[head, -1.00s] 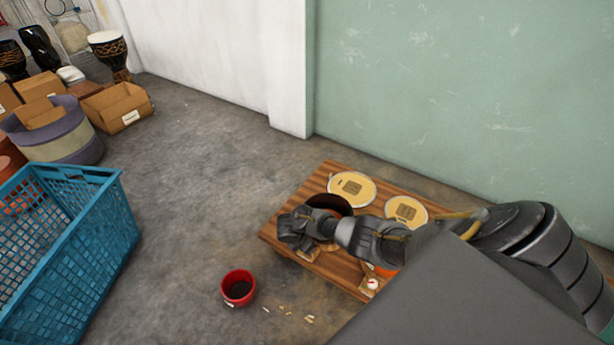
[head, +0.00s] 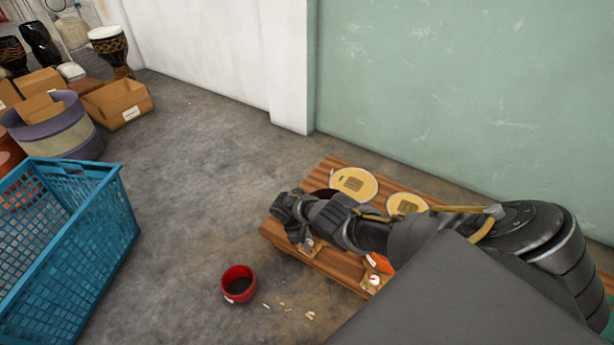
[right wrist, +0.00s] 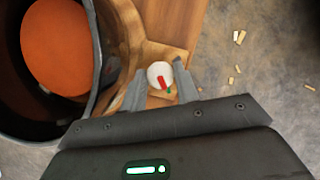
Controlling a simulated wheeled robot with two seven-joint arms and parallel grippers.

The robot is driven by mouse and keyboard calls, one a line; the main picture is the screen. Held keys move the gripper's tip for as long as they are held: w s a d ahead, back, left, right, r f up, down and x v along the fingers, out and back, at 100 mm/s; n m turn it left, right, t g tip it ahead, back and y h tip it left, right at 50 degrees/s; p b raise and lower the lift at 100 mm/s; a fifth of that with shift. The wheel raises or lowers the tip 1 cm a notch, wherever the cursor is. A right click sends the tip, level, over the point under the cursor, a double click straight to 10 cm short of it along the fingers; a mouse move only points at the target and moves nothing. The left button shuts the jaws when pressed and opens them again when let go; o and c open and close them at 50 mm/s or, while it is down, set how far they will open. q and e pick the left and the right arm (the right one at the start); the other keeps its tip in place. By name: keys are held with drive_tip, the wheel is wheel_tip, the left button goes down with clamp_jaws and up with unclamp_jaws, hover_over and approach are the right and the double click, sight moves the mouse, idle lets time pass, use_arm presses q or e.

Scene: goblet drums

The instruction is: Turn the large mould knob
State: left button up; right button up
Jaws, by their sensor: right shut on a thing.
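The large mould is a dark round vessel with an orange inside (right wrist: 62,45) at the left of the right wrist view. In the head view my right arm mostly hides it. Beside it, on a small wooden block (right wrist: 160,97), sits a white round knob (right wrist: 155,72) with a red mark and a small green mark near it. My right gripper (right wrist: 160,85) is shut on this knob, with one finger on each side. In the head view the right gripper (head: 305,243) points down at the table's front left edge. My left gripper is not in view.
The wooden table (head: 340,262) also bears two round yellow discs (head: 355,183) and another white knob (head: 374,280) by an orange part. A red pot (head: 238,283) and pale scraps lie on the floor. A blue crate (head: 70,230) stands left.

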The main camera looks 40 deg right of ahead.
drive_tip(key=shift+f+m, duration=0.1)
drive_tip(key=shift+m, duration=0.5)
drive_tip(key=o, duration=1)
drive_tip(key=shift+c, duration=0.2)
